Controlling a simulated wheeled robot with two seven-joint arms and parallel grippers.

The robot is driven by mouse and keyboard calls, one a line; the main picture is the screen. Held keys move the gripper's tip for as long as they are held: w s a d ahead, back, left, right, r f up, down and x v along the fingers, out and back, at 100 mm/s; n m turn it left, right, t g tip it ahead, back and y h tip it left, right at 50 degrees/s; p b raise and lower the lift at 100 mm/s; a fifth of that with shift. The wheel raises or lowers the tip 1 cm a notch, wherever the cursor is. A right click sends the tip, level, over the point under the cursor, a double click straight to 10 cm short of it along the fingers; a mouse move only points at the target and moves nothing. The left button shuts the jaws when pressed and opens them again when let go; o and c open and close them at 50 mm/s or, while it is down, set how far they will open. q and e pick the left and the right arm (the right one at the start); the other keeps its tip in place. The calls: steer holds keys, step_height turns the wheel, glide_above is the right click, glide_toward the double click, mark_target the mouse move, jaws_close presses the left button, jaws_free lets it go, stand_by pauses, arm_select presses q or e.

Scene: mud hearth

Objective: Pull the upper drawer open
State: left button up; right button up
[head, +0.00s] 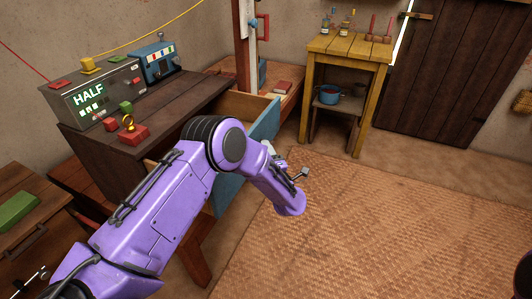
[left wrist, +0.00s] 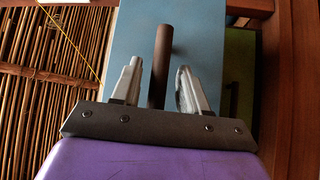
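The upper drawer has a blue front (head: 262,132) and stands out from the dark brown desk (head: 165,112), its pale wooden inside showing from above. In the left wrist view the blue front (left wrist: 205,30) fills the middle, with a dark brown bar handle (left wrist: 161,50) on it. My left gripper (left wrist: 160,82) is open, its two fingers on either side of the handle with a visible gap at each side. In the head view my purple left arm hides the handle and part of the drawer; only a bit of the gripper (head: 268,148) shows.
A green panel (left wrist: 238,80) lies beside the blue front in the left wrist view. A box reading HALF (head: 92,98), a blue device (head: 158,62) and a red block with a yellow ring (head: 134,134) sit on the desk. The woven mat (head: 400,215) is clear.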

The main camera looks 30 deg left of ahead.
arm_select(q)
steer(key=b+v, duration=0.1)
steer(key=v, duration=0.9)
steer(key=shift+s+d, duration=0.15)
steer(key=shift+d, duration=0.05)
steer(key=s+f+m+g+h+p, duration=0.1)
steer(key=s+f+m+h, duration=0.4)
steer(key=f+m, duration=0.3)
steer(key=s+f+m+g+h, duration=0.1)
steer(key=s+f+m+h, duration=0.45)
steer(key=f+m, duration=0.2)
steer(key=s+a+f+m+g+p, duration=0.1)
steer(key=s+a+m+g, duration=0.1)
steer(key=s, duration=1)
steer(key=s+a+f+m+g+p, duration=0.1)
steer(key=s+a+g, duration=0.3)
steer(key=s, duration=0.8)
steer(key=shift+a+f+m+g+h+p, duration=0.35)
steer(key=shift+f+m+g+h, duration=0.1)
steer(key=shift+f+g, duration=0.35)
